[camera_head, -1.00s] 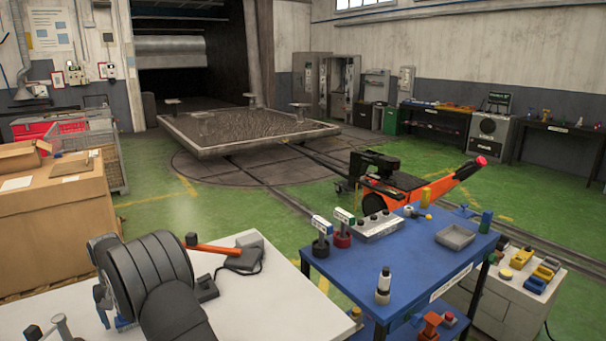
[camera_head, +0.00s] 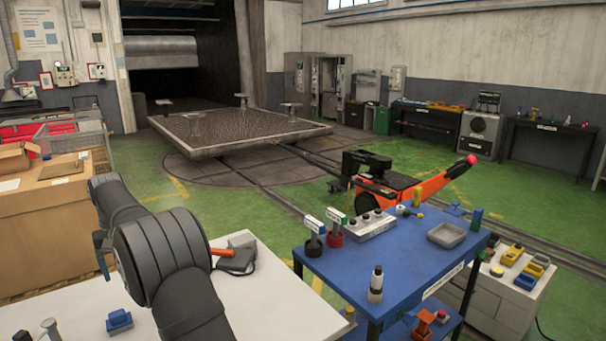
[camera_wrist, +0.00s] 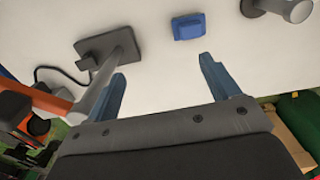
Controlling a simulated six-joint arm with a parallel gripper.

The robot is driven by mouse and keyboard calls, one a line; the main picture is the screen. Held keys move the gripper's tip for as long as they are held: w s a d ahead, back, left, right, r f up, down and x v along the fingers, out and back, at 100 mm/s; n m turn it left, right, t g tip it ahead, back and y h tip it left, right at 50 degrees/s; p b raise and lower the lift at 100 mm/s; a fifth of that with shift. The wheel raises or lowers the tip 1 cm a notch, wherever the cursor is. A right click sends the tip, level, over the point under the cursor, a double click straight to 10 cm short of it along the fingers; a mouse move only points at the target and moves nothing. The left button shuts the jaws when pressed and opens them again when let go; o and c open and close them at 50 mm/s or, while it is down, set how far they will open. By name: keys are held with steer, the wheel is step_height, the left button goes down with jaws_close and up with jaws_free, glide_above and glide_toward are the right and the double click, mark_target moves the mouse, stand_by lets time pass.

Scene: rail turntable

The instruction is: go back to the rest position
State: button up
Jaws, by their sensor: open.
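My gripper shows in the wrist view (camera_wrist: 162,68), with its two blue-grey fingers wide apart and nothing between them. It hangs over the white table (camera_wrist: 155,22). In the head view my black arm hides most of the gripper. A small blue block (camera_head: 120,321) lies on the table near the front; in the wrist view it (camera_wrist: 188,27) is beyond the fingertips, apart from them. No marker for a rest position shows.
A dark box with a cable (camera_head: 238,262) and an orange-handled tool (camera_head: 222,252) lie beside my arm, the tool partly hidden. A blue bench (camera_head: 400,262) with several items stands right. A cardboard box (camera_head: 45,235) stands left.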

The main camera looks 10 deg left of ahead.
steer(key=w+d+r, duration=0.4)
steer(key=d+r, duration=0.3)
steer(key=r, duration=0.1)
steer(key=shift+w+d, duration=0.3)
steer(key=shift+w, duration=0.05)
steer(key=shift+m, duration=0.4)
steer(key=w+d, duration=0.2)
steer(key=w+d+r, duration=0.1)
steer(key=w+d, duration=0.1)
steer(key=d, duration=0.1)
steer(key=shift+r, duration=0.15)
steer(key=c, duration=1.4)
steer(key=o, duration=1.2)
steer(key=d, duration=0.2)
steer(key=shift+w+d+r, duration=0.15)
steer(key=shift+w+d, duration=0.25)
steer(key=shift+o, duration=1)
steer(key=w+d+f+m, duration=0.2)
steer(key=w+d, duration=0.2)
steer(key=d, duration=0.2)
steer(key=shift+f, duration=0.25)
steer(key=w+d+f+m, duration=0.1)
steer(key=d+f, duration=0.4)
steer(key=d, duration=0.3)
steer(key=w+d+f+m, duration=0.1)
steer(key=d+f+m, duration=0.1)
steer(key=d+f, duration=0.3)
steer(key=shift+w+d+f, duration=0.4)
steer(key=shift+d, duration=1.4)
steer(key=shift+o, duration=0.2)
